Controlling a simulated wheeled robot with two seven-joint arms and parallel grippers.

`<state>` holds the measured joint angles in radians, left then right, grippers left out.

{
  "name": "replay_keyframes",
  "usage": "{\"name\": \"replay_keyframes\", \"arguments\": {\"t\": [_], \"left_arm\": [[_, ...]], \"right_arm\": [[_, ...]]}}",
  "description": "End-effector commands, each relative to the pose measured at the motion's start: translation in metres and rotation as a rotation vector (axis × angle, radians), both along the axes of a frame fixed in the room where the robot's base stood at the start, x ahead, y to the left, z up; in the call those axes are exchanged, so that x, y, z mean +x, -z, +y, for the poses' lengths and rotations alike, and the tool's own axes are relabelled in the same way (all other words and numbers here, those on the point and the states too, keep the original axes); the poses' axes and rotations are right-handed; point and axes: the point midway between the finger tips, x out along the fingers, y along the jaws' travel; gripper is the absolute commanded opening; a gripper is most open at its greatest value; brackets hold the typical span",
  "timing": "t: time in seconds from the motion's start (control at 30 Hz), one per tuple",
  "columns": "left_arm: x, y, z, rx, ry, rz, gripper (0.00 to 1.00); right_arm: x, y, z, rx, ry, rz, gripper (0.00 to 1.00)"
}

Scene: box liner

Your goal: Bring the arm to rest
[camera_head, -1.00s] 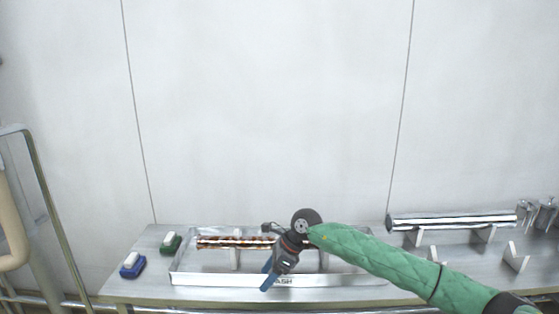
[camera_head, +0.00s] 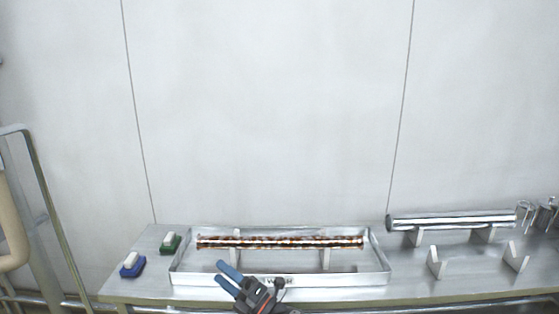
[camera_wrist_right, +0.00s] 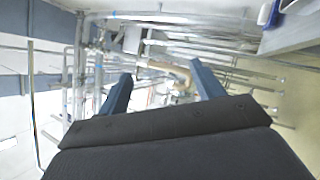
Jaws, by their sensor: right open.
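My right gripper (camera_head: 224,278) is low in the head view, in front of the near wall of the metal tray. Its two blue fingers are apart with nothing between them. They also show apart and empty in the right wrist view (camera_wrist_right: 160,90), with pipes and rails beyond. Only the gripper and wrist of the right arm show at the bottom edge of the head view. My left gripper is in neither view.
A brown-stained shiny tube (camera_head: 280,242) lies on supports in the metal tray (camera_head: 350,281). A clean tube (camera_head: 450,221) rests on stands at right. A blue brush (camera_head: 132,266) and a green brush (camera_head: 170,243) sit at left. Railings stand at far left.

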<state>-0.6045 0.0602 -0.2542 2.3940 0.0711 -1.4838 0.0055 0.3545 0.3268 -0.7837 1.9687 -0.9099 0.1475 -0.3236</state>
Motion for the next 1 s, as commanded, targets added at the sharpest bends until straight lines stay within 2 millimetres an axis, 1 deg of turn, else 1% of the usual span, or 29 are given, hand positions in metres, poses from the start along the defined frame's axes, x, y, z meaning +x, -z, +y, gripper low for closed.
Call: {"name": "replay_keyframes", "arguments": {"t": [0.03, 0.17, 0.27, 0.43, 0.57, 0.6, 0.67, 0.7, 0.77, 0.8, 0.87, 0.9, 0.97, 1.0], "left_arm": [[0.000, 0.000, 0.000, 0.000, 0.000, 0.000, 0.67], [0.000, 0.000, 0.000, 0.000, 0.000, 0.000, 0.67], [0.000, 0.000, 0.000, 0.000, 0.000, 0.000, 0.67], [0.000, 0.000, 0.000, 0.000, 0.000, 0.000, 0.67], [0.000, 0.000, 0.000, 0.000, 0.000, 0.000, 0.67], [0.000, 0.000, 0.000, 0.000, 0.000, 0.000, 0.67], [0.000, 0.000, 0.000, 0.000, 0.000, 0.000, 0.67], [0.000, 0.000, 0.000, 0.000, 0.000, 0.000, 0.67], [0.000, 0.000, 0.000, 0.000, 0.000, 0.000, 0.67], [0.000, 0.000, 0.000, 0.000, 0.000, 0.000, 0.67], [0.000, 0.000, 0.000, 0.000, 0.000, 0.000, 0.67], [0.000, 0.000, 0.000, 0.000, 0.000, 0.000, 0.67], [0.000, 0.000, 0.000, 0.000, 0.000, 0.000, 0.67], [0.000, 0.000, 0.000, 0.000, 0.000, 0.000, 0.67]], "right_arm": [[-0.001, 0.005, -0.008, 0.054, 0.040, 0.078, 0.67], [0.003, 0.019, -0.035, 0.184, 0.147, 0.278, 0.67], [0.003, 0.038, -0.057, 0.276, 0.229, 0.436, 0.67], [-0.005, 0.078, -0.096, 0.418, 0.367, 0.711, 0.67], [-0.021, 0.117, -0.125, 0.513, 0.472, 0.924, 0.67], [-0.027, 0.130, -0.134, 0.539, 0.504, 0.992, 0.67], [-0.039, 0.149, -0.146, 0.579, 0.553, 1.092, 0.67], [-0.048, 0.162, -0.154, 0.602, 0.583, 1.158, 0.67], [-0.063, 0.181, -0.166, 0.636, 0.632, 1.259, 0.67], [-0.075, 0.194, -0.172, 0.657, 0.664, 1.326, 0.67], [-0.093, 0.213, -0.183, 0.687, 0.711, 1.426, 0.67], [-0.106, 0.225, -0.189, 0.704, 0.744, 1.494, 0.67], [-0.129, 0.243, -0.198, 0.728, 0.791, 1.594, 0.67], [-0.144, 0.254, -0.203, 0.745, 0.822, 1.661, 0.67]]}}
